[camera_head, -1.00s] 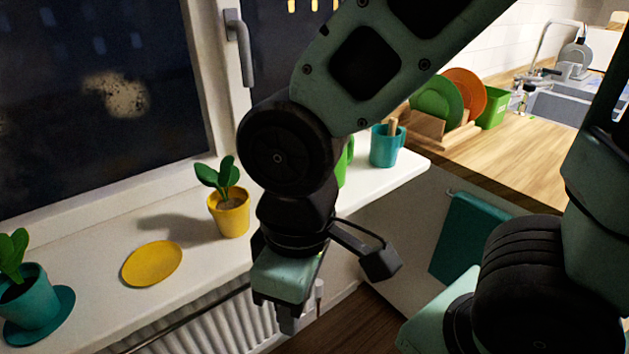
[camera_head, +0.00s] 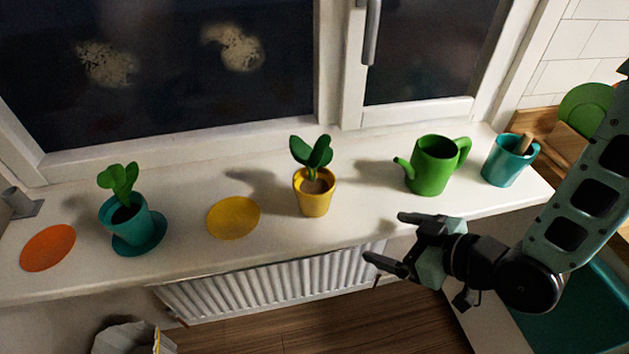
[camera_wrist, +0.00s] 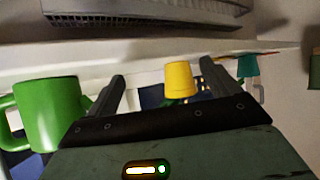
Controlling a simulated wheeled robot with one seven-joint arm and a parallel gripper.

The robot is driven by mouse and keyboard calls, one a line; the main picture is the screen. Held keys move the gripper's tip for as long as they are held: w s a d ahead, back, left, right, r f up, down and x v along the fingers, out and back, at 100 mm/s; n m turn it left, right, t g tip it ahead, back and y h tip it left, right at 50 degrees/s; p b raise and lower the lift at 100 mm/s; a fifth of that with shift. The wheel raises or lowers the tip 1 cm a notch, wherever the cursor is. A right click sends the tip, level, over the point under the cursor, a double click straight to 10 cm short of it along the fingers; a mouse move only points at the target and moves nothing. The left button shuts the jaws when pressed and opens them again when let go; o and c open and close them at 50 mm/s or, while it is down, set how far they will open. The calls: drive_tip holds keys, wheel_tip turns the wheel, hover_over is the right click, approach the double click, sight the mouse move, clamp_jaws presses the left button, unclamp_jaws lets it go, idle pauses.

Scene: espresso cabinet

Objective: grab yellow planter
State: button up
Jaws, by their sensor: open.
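The yellow planter (camera_head: 314,196) holds a small green plant and stands upright on the white windowsill, in the middle of the head view. In the wrist view the yellow planter (camera_wrist: 180,80) appears ahead, between my two fingers in the picture. My gripper (camera_head: 385,238) is open and empty. It is at the front edge of the sill, to the right of the planter and apart from it, with its fingers pointing left. In the wrist view my gripper (camera_wrist: 163,85) shows both fingers spread.
A green watering can (camera_head: 431,168) and a teal cup (camera_head: 507,162) stand right of the planter. A yellow disc (camera_head: 233,218), a teal planter (camera_head: 125,220) on a teal saucer and an orange disc (camera_head: 47,248) lie left. A radiator (camera_head: 270,280) is below the sill.

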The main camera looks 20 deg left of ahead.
drive_tip(key=s+a+r+m+t+y+p, duration=0.1)
drive_tip(key=s+r+t+y+p, duration=0.1)
drive_tip(key=s+r+y, duration=0.15)
drive_tip(key=t+y+b, duration=0.1)
drive_tip(key=y+b, duration=0.1)
drive_tip(key=b, duration=0.9)
approach(307, 175)
drive_tip(key=shift+w+a+f+m+p, duration=0.25)
drive_tip(key=shift+a+m+p, duration=0.15)
drive_tip(key=shift+a+p, duration=0.3)
drive_tip(key=shift+p+x, duration=1.1)
drive_tip(key=shift+x, duration=2.15)
drive_tip(key=shift+d, duration=0.1)
drive_tip(key=c, duration=1.2)
drive_tip(key=shift+r, duration=0.1)
drive_tip(key=shift+c, duration=0.5)
drive_tip(key=shift+r, duration=0.1)
